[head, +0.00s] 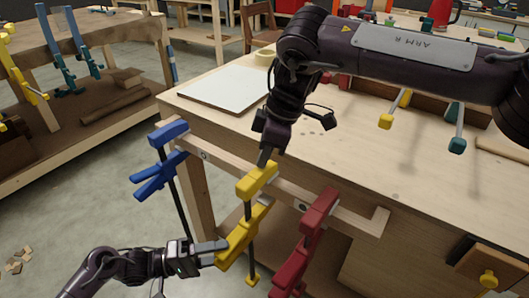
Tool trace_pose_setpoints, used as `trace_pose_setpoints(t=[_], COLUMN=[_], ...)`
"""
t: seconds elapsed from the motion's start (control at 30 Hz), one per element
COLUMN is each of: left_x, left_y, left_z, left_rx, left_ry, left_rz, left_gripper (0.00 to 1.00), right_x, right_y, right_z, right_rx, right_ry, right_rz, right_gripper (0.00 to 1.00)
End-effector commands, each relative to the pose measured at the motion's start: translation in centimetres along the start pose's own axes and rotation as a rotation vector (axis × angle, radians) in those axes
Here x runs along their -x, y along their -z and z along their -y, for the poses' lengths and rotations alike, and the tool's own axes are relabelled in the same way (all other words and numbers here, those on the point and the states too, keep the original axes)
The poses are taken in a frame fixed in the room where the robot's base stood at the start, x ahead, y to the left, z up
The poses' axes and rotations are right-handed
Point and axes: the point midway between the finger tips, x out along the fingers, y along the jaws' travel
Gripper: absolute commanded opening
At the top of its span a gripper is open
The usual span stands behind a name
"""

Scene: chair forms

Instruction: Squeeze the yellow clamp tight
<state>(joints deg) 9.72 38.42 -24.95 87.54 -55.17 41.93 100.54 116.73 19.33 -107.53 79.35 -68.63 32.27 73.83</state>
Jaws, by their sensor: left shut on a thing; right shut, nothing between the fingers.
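The yellow clamp (257,179) stands upright at the bench's front edge, on a wooden rail (285,186), between a blue clamp and a red clamp. Its upper jaw lies over the rail and its yellow handle part hangs below. My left gripper (219,247) comes in from the lower left and is shut on the yellow clamp's lower handle part. My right gripper (265,157) points down from above, shut and empty, with its tips just over the yellow clamp's top; I cannot tell whether they touch it.
The blue clamp (168,132) is on the rail to the left, the red clamp (318,208) close on the right. A white board (226,87) lies on the bench top (365,150). A cabinet with a yellow knob (488,280) is at lower right. Wood scraps (18,261) lie on the floor.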

Motion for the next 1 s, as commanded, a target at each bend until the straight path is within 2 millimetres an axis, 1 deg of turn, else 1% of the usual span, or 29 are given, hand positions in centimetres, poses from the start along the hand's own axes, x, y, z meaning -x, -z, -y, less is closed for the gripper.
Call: trace_pose_setpoints(t=[0.47,1.0], left_x=[0.0,-0.2], left_y=[0.0,0.0], left_z=[-0.1,-1.3], left_rx=[0.000,-0.003], left_ry=[-0.002,-0.007], left_rz=[0.002,0.004], left_gripper=[0.14,0.14], right_x=[-0.6,-0.8], right_y=[-0.2,-0.3], right_z=[0.1,0.2], right_rx=[0.000,0.001], right_ry=[0.003,0.007], right_rz=[0.001,0.006], right_gripper=[0.00,0.00])
